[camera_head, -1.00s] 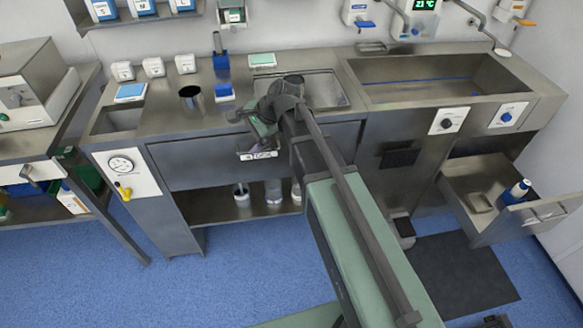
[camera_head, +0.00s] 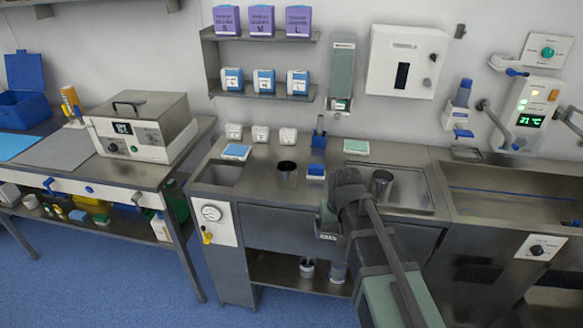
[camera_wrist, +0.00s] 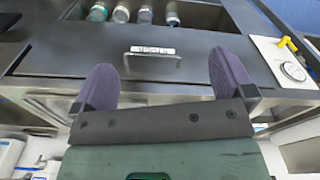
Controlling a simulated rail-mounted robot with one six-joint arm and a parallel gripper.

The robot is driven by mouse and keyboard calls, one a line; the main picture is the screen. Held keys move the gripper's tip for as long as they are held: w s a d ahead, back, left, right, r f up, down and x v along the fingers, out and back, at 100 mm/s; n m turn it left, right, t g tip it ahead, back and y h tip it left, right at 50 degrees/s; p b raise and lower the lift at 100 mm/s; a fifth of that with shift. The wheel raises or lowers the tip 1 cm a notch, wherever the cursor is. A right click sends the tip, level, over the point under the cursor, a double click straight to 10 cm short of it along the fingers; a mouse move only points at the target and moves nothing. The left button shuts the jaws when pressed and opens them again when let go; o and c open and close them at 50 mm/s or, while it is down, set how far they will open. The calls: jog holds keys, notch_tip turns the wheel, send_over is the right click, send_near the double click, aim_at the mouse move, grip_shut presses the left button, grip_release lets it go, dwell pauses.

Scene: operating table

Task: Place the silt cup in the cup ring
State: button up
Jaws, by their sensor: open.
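The other, a dark-mouthed metal cylinder (camera_head: 287,175), is further left on the counter. I cannot tell for certain which is the silt cup and which is the cup ring. My gripper (camera_wrist: 161,60) is open and empty in the wrist view, its two purple fingers apart. It faces the counter's front panel, with a labelled handle (camera_wrist: 152,50) between and beyond the fingers. Neither vessel shows in the wrist view.
A pale green pad (camera_head: 356,146) lies behind the recess. A sink (camera_head: 510,195) is at the right. Several containers (camera_wrist: 145,15) stand on the shelf below the counter.

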jog(key=w+a+r+n+t+p, duration=0.1)
jog(key=w+a+r+p, duration=0.1)
jog(key=w+a+r, duration=0.5)
jog(key=w+a+t+p, duration=0.15)
jog(key=w+a, duration=0.35)
jog(key=w, duration=0.6)
jog(key=t+y+b, duration=0.1)
send_near(286, 170)
jog(key=b+x, duration=0.2)
jog(key=b, duration=0.1)
jog(key=s+b+x, duration=0.1)
jog(key=b+x, duration=0.4)
jog(key=b, duration=0.2)
jog(key=shift+s+f, duration=0.2)
jog(key=shift+f, duration=0.5)
jog(key=shift+r, duration=0.3)
jog(key=shift+c, duration=0.5)
jog(key=c, duration=1)
